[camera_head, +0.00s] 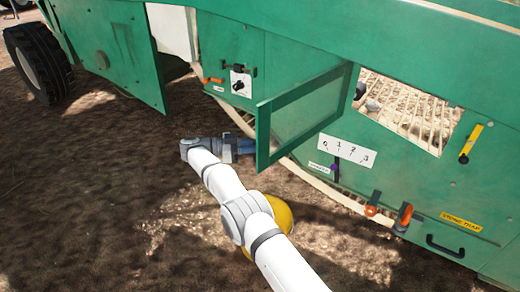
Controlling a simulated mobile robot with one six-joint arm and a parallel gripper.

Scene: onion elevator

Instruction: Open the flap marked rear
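A green framed flap (303,110) stands swung out from the machine's side, left of an opening with a grate behind it. Another green panel (130,48) at the upper left also stands out, with a dark gap on its right. I cannot read a rear mark on either. My white arm reaches up from the bottom, and my gripper (238,147) is at the lower left edge of the framed flap. The flap's edge partly hides its fingers. I cannot tell whether they touch the flap or are open or shut.
Right of the flap are a numbered scale plate (346,151), orange handles (403,215), a yellow latch (471,144), a "stone trap" label (461,222) and a black handle (445,246). A black dial (239,85) sits left of it. A yellow round thing (277,214) is partly behind my arm. Bare soil lies left.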

